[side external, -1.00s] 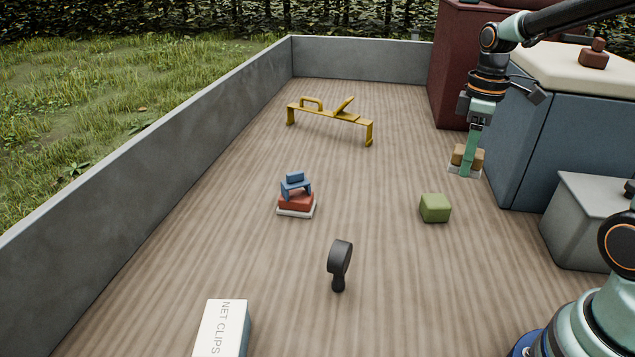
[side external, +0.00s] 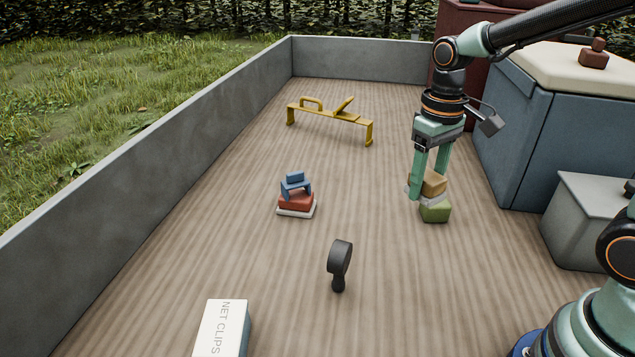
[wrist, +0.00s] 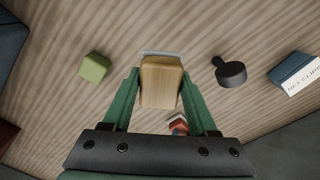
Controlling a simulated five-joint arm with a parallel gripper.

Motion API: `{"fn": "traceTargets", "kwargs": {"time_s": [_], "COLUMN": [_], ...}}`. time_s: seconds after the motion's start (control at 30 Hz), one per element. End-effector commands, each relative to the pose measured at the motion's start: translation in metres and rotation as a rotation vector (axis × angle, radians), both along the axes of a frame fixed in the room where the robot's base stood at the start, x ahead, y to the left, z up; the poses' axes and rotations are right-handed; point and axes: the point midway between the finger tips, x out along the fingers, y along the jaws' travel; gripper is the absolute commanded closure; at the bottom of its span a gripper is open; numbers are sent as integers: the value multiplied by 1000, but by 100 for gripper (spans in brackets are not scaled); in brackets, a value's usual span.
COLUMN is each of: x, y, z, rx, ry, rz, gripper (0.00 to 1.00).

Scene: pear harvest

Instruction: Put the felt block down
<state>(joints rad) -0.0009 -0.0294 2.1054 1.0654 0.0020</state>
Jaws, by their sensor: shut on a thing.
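The felt block (side external: 433,182) is a tan wooden block with a pale layer underneath. My gripper (side external: 428,187) is shut on it, with one green finger on each side. The block hangs roughly upright above the floor. In the side view it covers the top of a green cube (side external: 435,212). In the wrist view the felt block (wrist: 160,84) sits between the fingers, and the green cube (wrist: 94,67) lies apart from it to the left. The height of the block above the floor is hard to tell.
A black mallet-like tool (side external: 340,262), a white NET CLIPS box (side external: 222,326), a stack of blue, red and white pieces (side external: 296,200) and a yellow bench-like frame (side external: 330,118) stand on the wooden floor (side external: 220,235). A blue chest (side external: 545,140) and grey box (side external: 580,230) stand at right.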

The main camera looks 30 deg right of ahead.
Motion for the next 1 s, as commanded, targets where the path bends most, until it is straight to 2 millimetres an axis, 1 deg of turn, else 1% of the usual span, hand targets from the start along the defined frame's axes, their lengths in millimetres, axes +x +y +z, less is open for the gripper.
{"fn": "traceTargets", "kwargs": {"time_s": [0.27,0.37,0.47,0.57,0.6,0.7,0.8,0.9,1.0], "x": [0,2,4,4,3,-2,-8,-14,-17], "y": [-2,-12,-36,-69,-83,-116,-143,-161,-171], "z": [0,2,5,9,11,16,20,22,22], "rx": [0,0,0,0,0,0,0,0,0], "ry": [0,0,-1,-1,0,-1,-1,1,1], "rz": [-5,-51,-158,-308,-370,-518,-641,-726,-772], "gripper": [100,100,100,100,100,100,100,100,100]}}
